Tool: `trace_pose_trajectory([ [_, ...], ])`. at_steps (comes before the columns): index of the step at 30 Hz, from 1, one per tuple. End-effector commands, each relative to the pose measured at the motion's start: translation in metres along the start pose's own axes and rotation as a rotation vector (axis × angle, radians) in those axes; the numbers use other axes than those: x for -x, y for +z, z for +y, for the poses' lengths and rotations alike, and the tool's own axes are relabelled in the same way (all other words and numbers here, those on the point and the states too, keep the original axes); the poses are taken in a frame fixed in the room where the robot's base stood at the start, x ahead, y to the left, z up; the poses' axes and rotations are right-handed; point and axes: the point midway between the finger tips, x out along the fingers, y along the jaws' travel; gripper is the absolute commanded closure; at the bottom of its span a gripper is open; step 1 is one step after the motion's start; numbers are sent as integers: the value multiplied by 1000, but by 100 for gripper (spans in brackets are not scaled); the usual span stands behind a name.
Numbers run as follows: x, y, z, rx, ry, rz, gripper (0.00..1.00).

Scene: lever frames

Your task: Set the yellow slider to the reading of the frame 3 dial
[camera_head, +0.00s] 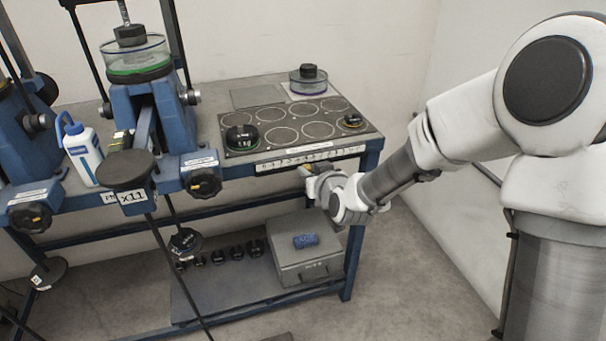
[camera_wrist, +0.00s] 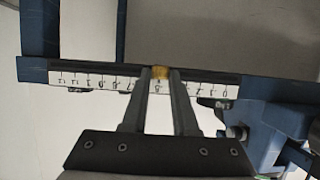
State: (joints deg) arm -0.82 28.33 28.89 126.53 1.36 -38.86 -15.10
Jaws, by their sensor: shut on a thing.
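The yellow slider (camera_wrist: 160,72) sits on a white number scale (camera_wrist: 100,82) along the bench's front edge. In the wrist view the scale appears upside down, with its low numbers at the right. My gripper (camera_wrist: 161,80) is shut on the slider, one finger on each side, around the middle of the scale near what looks like 5. In the head view my gripper (camera_head: 306,171) is at the bench's front edge, below the scale strip (camera_head: 310,157). Blue lever frames (camera_head: 172,125) stand at the left. I cannot make out a frame 3 dial or its reading.
A board with printed circles (camera_head: 275,142) holds several black-topped weights. A white bottle (camera_head: 82,150) stands at the left. An x11 plate (camera_head: 132,197) is below a dark disc (camera_head: 126,169). A grey box (camera_head: 308,262) is on the lower shelf. Floor at the right is clear.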

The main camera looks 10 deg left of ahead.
Motion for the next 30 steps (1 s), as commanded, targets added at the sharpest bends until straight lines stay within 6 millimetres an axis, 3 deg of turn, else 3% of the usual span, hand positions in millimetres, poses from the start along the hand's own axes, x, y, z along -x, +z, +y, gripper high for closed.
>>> trace_pose_trajectory([
  [10, 0, -3, 0, 1, -2, 5, 100],
  [11, 0, -3, 0, 1, -3, 5, 71],
  [16, 0, -2, 0, 1, -2, 3, 43],
  [30, 0, -3, 1, 0, -2, 1, 43],
])
